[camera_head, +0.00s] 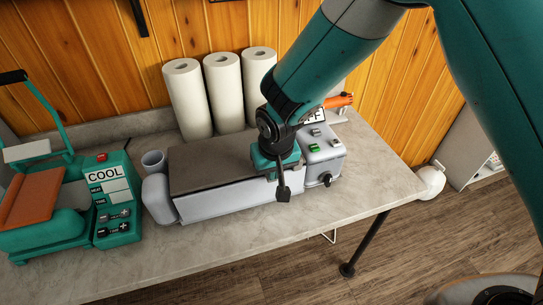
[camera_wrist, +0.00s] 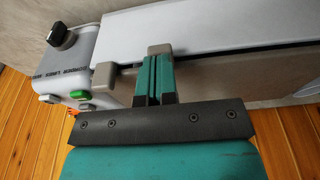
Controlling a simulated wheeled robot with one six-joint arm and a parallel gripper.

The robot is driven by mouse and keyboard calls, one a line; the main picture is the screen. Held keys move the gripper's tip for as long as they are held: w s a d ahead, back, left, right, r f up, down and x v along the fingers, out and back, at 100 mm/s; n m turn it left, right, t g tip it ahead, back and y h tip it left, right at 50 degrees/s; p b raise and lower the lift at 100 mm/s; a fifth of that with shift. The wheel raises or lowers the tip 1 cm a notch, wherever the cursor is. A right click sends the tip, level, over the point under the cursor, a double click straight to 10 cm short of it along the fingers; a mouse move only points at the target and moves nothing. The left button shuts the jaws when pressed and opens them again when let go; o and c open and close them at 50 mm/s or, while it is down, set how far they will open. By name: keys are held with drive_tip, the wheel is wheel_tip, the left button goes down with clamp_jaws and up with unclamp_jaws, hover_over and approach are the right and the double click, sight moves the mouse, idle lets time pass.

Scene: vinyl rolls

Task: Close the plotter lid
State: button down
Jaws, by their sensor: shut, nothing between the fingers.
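The plotter (camera_head: 215,200) is a long pale grey machine on the worktop, with a control box at its right end. Its lid (camera_head: 205,162) is a flat grey-brown panel that lies low and nearly level over the body. In the wrist view a dark gap runs between the lid (camera_wrist: 225,85) and the white front panel (camera_wrist: 215,25). My gripper (camera_wrist: 158,50) is shut and empty, its teal fingers side by side over the lid's front edge near the control box. Whether the fingertips touch is not clear. In the head view my wrist hides the lid's right end.
The control box (camera_head: 318,147) carries green and grey buttons and a dark knob (camera_head: 327,180). Several white rolls (camera_head: 222,90) stand behind the plotter. The worktop's front strip (camera_head: 250,225) is clear.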

drive_tip(key=shift+r+p, duration=0.4)
drive_tip(key=shift+r, duration=0.15)
wheel_tip(320, 180, up, 3)
drive_tip(key=shift+r+p, duration=0.2)
drive_tip(key=shift+p, duration=1.05)
drive_tip(key=s+d+r+b, duration=0.1)
drive_tip(key=s+r+b, duration=0.3)
drive_tip(key=r, duration=0.5)
drive_tip(key=s+d+r+n+g+y, duration=0.1)
drive_tip(key=s+d+r, duration=0.3)
drive_tip(key=s, duration=0.4)
drive_tip(key=s+d+r+n+g+y+b, duration=0.1)
drive_tip(key=s+d+r+n+y, duration=0.1)
drive_tip(key=s+d, duration=0.5)
drive_tip(key=shift+s+d+r+n+y, duration=0.3)
drive_tip(key=shift+s+r+n, duration=0.1)
drive_tip(key=shift+s+r, duration=0.45)
